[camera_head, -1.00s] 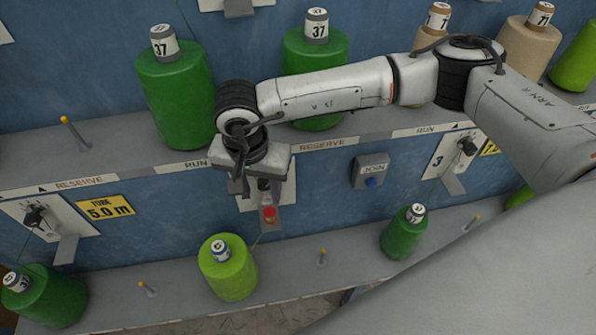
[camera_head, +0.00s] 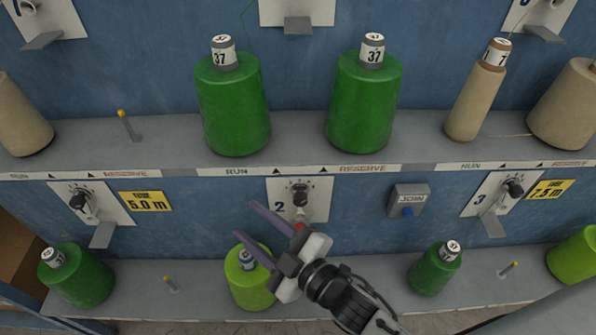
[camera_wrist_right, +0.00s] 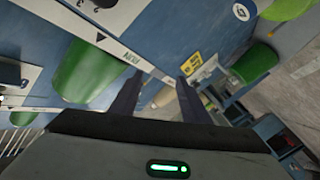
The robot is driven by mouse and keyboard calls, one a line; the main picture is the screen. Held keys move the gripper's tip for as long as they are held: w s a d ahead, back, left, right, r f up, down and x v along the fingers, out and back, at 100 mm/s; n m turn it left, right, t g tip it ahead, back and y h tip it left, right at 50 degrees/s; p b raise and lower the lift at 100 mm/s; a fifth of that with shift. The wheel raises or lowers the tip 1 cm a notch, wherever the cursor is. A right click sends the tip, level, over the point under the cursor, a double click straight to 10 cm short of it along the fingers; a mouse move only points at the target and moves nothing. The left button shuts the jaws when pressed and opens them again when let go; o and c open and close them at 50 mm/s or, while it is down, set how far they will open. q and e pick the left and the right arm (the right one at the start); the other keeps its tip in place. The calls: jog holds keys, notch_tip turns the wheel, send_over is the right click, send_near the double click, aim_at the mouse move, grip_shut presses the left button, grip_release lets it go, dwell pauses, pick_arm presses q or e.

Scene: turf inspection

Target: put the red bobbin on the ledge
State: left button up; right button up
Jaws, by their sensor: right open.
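A small red piece (camera_head: 300,225), which looks like the red bobbin, shows just above my right gripper's body, in front of the plate of dial 2 (camera_head: 301,198). Most of it is hidden by the gripper, so I cannot tell what it rests on. My right gripper (camera_head: 244,220) comes in from the bottom, its two long dark fingers spread and pointing up-left. Nothing shows held between them. The fingers also show apart in the right wrist view (camera_wrist_right: 157,85). The small ledge under dial 2 is hidden; similar grey ledges show under the left dial (camera_head: 102,235) and dial 3 (camera_head: 494,226). My left gripper is out of view.
Large green cones (camera_head: 232,105) stand on the upper shelf (camera_head: 160,140). A lime-green cone (camera_head: 248,285) stands on the lower shelf beneath the fingers; a green cone (camera_head: 435,268) is right of the gripper. A join box (camera_head: 408,200) is on the wall.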

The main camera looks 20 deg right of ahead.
jog(key=s+d+f+m+g+h, duration=0.3)
jog(key=s+d+f+m, duration=0.2)
jog(key=s+f, duration=0.3)
jog(key=s+d+f+m+g+h, duration=0.2)
jog(key=s+d+f+m, duration=0.4)
jog(key=f, duration=0.5)
jog(key=shift+s+d+g+h, duration=0.4)
jog(key=shift+s+d+g, duration=0.4)
jog(key=shift+d, duration=0.35)
